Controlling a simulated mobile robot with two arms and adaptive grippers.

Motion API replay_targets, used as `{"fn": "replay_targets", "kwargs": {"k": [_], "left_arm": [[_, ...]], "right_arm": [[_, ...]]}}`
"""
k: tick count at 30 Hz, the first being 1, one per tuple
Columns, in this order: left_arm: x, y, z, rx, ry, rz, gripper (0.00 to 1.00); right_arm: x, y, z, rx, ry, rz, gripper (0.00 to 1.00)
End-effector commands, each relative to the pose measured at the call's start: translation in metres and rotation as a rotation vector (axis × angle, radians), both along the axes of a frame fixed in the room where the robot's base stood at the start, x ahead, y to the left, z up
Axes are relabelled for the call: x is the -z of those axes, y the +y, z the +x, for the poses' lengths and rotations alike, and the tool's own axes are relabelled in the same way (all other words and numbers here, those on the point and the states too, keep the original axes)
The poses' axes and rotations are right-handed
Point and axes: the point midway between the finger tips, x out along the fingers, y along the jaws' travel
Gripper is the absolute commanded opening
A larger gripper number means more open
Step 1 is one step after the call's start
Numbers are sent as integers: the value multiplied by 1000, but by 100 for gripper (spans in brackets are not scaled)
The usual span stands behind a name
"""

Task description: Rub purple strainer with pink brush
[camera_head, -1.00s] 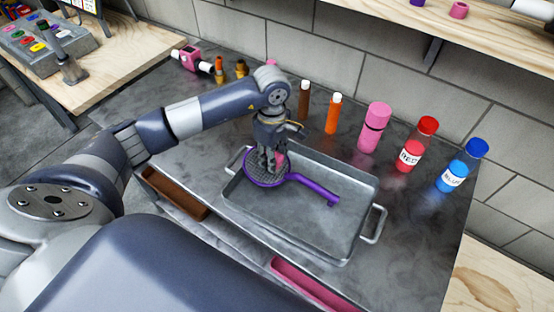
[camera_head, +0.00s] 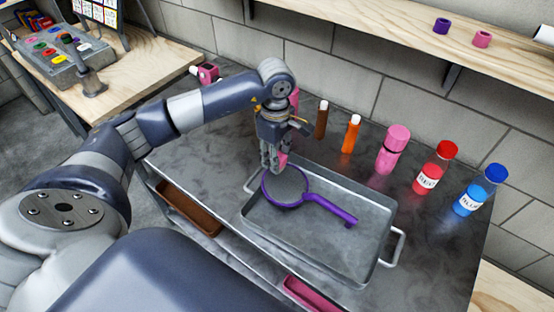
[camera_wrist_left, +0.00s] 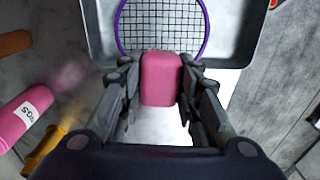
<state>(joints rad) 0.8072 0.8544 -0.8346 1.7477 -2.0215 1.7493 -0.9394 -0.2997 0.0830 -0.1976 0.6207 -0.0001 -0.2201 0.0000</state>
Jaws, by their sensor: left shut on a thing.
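The purple strainer (camera_head: 310,198) lies in the metal tray (camera_head: 345,257), its round mesh at the tray's left end and its handle pointing right. In the left wrist view the strainer's mesh (camera_wrist_left: 160,25) shows beyond the fingers. My left gripper (camera_head: 275,165) is above the strainer's upper left rim. It is shut on a pink block-shaped thing, seemingly the pink brush (camera_wrist_left: 161,78). Its bristles are hidden, and I cannot tell whether it touches the strainer. My right gripper is not in view.
Behind the tray stand a brown bottle (camera_head: 321,120), an orange bottle (camera_head: 350,134), a pink bottle (camera_head: 391,149), a red bottle (camera_head: 435,167) and a blue bottle (camera_head: 480,190). A shelf (camera_head: 400,32) runs along the wall above. The tray's right part is clear.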

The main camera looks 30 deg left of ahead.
Motion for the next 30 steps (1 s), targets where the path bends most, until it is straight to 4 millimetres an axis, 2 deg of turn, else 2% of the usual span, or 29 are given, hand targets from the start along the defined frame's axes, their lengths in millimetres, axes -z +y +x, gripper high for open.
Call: {"fn": "replay_targets", "kwargs": {"k": [3,11,30], "left_arm": [[-14,3,1,-4,-2,1,5],[-34,7,0,-11,0,1,5],[-37,6,0,3,-3,0,5]], "right_arm": [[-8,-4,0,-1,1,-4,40],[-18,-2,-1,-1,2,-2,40],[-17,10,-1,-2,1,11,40]]}}
